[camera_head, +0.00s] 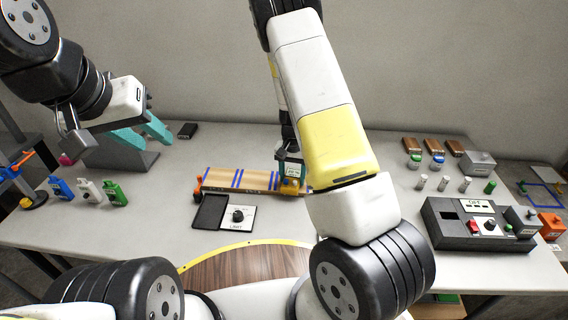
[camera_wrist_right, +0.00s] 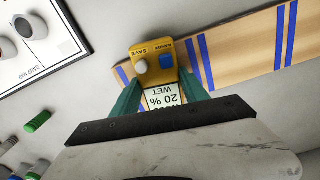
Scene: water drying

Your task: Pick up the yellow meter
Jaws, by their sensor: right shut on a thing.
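The yellow meter (camera_head: 291,186) is at the right end of the striped wooden board. Whether the meter touches the board is unclear.
The wooden board (camera_head: 225,178) with blue stripes lies mid-table. A black tray (camera_head: 209,212) and a white dial panel (camera_head: 248,218) are in front. Blue, white and green tools (camera_head: 88,190) stand left. A black control box (camera_head: 462,232) and several small cylinders are on the right.

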